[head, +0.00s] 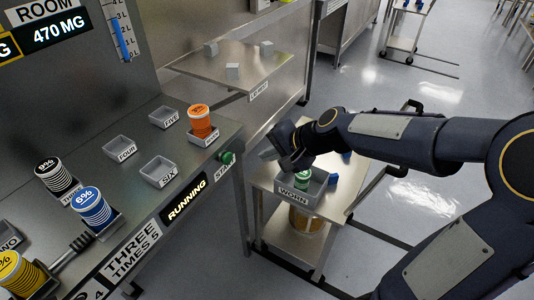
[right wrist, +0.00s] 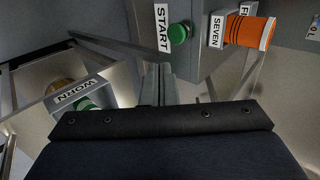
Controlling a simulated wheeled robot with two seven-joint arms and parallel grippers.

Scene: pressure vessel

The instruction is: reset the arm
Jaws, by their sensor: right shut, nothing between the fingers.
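My right arm comes in from the right in the head view. Its gripper (head: 270,150) hangs in the air above the left side of the cart, near the WORN bin, with its fingers shut and nothing in them. In the right wrist view the shut fingers (right wrist: 167,90) point toward the bench front, below the green START button (right wrist: 179,33). That button also shows in the head view (head: 227,158), apart from the gripper. My left gripper is not in view.
The WORN bin (head: 288,196) on the cart holds a green item (head: 302,178). An orange canister (head: 200,122) stands in the SEVEN holder. Trays FOUR (head: 120,149), FIVE and SIX look empty. Black, blue and yellow canisters stand at left. A RUNNING sign (head: 187,199) is on the bench front.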

